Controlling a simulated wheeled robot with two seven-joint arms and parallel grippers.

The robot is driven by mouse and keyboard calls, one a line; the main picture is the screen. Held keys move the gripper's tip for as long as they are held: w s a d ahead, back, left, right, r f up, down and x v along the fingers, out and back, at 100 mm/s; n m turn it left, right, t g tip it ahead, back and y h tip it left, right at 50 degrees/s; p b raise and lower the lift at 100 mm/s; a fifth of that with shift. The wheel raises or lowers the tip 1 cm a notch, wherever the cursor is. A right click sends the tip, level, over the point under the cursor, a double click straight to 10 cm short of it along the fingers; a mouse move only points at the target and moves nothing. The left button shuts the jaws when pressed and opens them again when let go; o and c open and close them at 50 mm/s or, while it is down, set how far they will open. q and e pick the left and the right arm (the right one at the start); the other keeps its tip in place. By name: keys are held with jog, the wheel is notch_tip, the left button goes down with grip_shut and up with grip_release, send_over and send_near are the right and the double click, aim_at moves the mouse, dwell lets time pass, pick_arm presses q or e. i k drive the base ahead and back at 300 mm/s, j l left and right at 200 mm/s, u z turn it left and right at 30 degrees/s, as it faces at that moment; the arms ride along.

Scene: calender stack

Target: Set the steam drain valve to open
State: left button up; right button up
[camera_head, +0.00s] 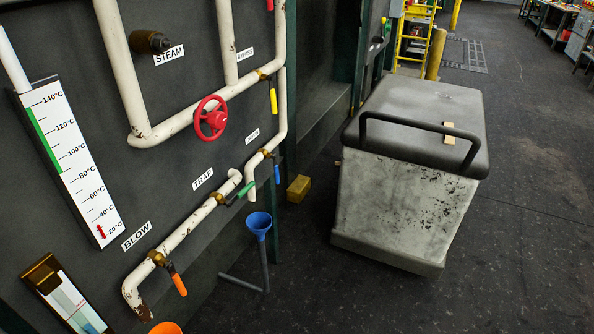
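White pipes with several valves run over a dark panel on the left. A small label (252,135), too small to read surely, sits near a valve with a blue lever (277,173) that hangs down. A green lever (241,195) slants beside the TRAP label (203,178). An orange lever (178,284) points down and right near the BLOW label (136,236). A yellow lever (273,100) hangs down near the BYPASS label (244,54). A red handwheel (211,118) is below the STEAM label (169,54). Neither gripper is in view.
A blue funnel (258,224) on a pipe stands below the green and blue levers. A large worn grey bin (402,213) with a dark handle stands right of the panel. A thermometer board (68,155) is at left. Open floor lies at right.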

aim_at(277, 173)
jog(key=u, duration=0.45)
jog(key=i+l+u, duration=0.1)
jog(key=u, duration=0.35)
jog(key=l+u, duration=0.15)
jog(key=u, duration=0.25)
jog(key=l+u, duration=0.1)
jog(key=u, duration=0.35)
jog(key=l+u, duration=0.3)
jog(key=l, duration=0.15)
jog(key=k+l+u, duration=0.1)
jog(key=l+u, duration=0.2)
jog(key=l, duration=0.15)
jog(key=k+l+u, duration=0.1)
jog(key=l+u, duration=0.2)
jog(key=l, duration=0.15)
jog(key=k+l+u, duration=0.3)
jog(key=k+l, duration=0.15)
jog(key=l, duration=0.25)
jog(key=k+l, duration=0.15)
jog(key=l, duration=0.25)
jog(key=k+l+u, duration=0.1)
jog(key=l, duration=0.3)
jog(key=k+l, duration=0.2)
jog(key=l, duration=0.2)
